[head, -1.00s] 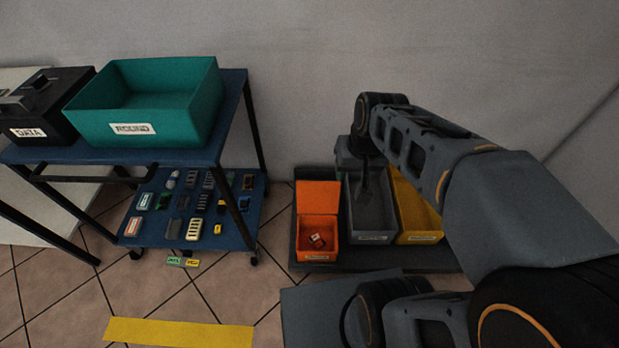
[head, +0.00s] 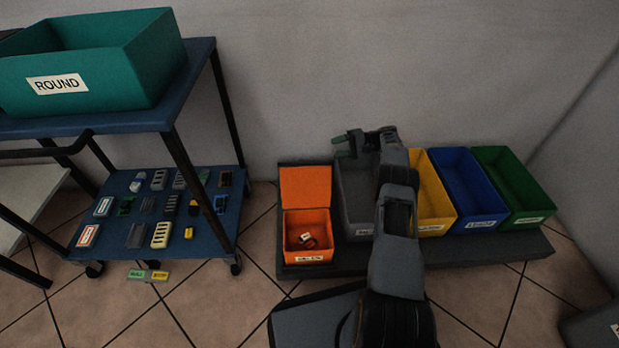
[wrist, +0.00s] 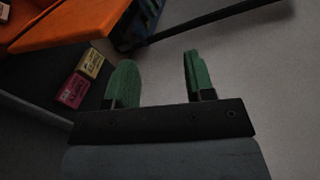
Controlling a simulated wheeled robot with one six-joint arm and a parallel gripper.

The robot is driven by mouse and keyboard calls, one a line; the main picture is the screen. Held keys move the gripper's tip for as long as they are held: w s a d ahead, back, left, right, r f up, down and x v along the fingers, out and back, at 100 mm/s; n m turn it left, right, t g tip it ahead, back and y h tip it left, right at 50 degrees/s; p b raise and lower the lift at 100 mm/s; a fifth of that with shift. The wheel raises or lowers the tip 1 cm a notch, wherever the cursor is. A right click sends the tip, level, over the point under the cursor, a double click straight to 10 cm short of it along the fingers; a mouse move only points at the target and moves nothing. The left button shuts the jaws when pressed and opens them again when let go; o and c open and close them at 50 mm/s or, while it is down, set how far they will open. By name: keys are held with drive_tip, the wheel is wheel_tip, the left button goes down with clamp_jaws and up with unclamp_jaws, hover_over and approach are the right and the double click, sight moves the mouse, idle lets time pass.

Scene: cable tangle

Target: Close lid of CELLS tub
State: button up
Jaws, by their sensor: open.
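The orange tub (head: 319,222) stands at the left end of a dark platform, with a small white and dark item inside. Its front label is too blurred to read surely. Its orange lid (head: 305,187) stands open, upright at the back. In the wrist view the lid (wrist: 72,26) shows as an orange panel at the upper left. My gripper (head: 346,142), with green fingertips, is behind and right of the lid, over the back of the grey tub (head: 355,190). In the wrist view my gripper (wrist: 160,80) is open and empty, apart from the lid.
Yellow (head: 432,190), blue (head: 470,190) and green (head: 512,185) tubs stand to the right on the platform (head: 490,255). A blue cart (head: 205,235) with small parts and a teal ROUND bin (head: 140,65) stands left. The wall is close behind.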

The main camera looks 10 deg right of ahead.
drive_tip(key=t+y+b, duration=0.1)
drive_tip(key=y+b, duration=0.1)
approach(309, 168)
drive_tip(key=w+d+f, duration=0.3)
drive_tip(key=d+f, duration=0.1)
drive_tip(key=a, duration=0.4)
drive_tip(key=w+a, duration=0.1)
drive_tip(key=a, duration=0.3)
drive_tip(key=w+a, duration=0.1)
drive_tip(key=a, duration=0.4)
drive_tip(key=shift+w, duration=0.2)
drive_tip(key=shift+c, duration=0.3)
clamp_jaws()
